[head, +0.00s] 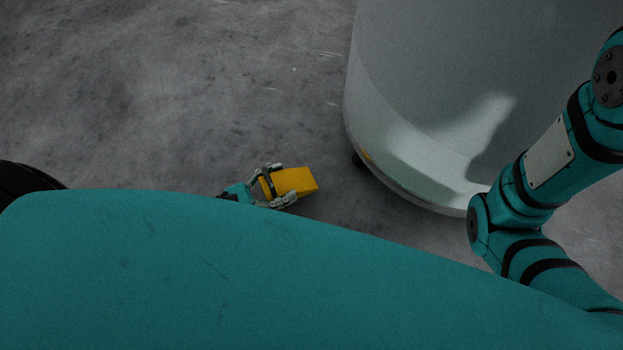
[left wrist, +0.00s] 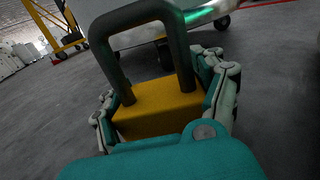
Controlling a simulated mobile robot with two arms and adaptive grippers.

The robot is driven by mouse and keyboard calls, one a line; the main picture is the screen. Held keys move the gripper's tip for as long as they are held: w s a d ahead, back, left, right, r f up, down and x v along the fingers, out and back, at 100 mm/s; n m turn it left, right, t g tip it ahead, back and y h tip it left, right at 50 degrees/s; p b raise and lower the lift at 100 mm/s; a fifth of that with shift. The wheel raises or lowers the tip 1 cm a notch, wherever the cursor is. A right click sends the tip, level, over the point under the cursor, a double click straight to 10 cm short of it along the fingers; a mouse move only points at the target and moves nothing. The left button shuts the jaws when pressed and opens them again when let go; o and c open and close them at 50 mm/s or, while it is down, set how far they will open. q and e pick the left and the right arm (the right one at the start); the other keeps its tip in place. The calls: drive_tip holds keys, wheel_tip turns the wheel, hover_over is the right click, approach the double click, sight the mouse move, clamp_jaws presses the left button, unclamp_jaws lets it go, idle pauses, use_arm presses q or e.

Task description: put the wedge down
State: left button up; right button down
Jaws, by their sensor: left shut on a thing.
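The wedge (head: 299,181) is a yellow block, seen low by the floor just beyond my teal body in the head view. My left gripper (head: 283,184) is shut on it, with a finger on each side. In the left wrist view the yellow wedge (left wrist: 158,113) sits between the two fingers, and a dark looped handle (left wrist: 140,14) rises from its top. I cannot tell whether its underside touches the floor. My right arm shows at the right of the head view, but its gripper is out of view.
A large pale round can (head: 425,110) stands just right of the wedge; its casters (left wrist: 222,23) show in the left wrist view. Bare grey floor (head: 150,90) lies open to the left and beyond. A yellow wheeled frame (left wrist: 66,42) stands farther off.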

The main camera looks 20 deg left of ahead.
sight(311, 177)
use_arm(q)
drive_tip(key=x, duration=0.2)
drive_tip(key=b+x, duration=0.1)
drive_tip(key=x, duration=0.2)
drive_tip(key=b+x, duration=0.1)
drive_tip(key=x, duration=0.1)
drive_tip(key=shift+w+d+f, duration=0.15)
drive_tip(key=shift+w+f, duration=0.05)
drive_tip(key=shift+f, duration=0.2)
wheel_tip(311, 177, down, 4)
drive_tip(key=b, duration=0.4)
drive_tip(key=shift+r, duration=0.3)
drive_tip(key=o, duration=1.7)
drive_tip(key=shift+o, duration=0.2)
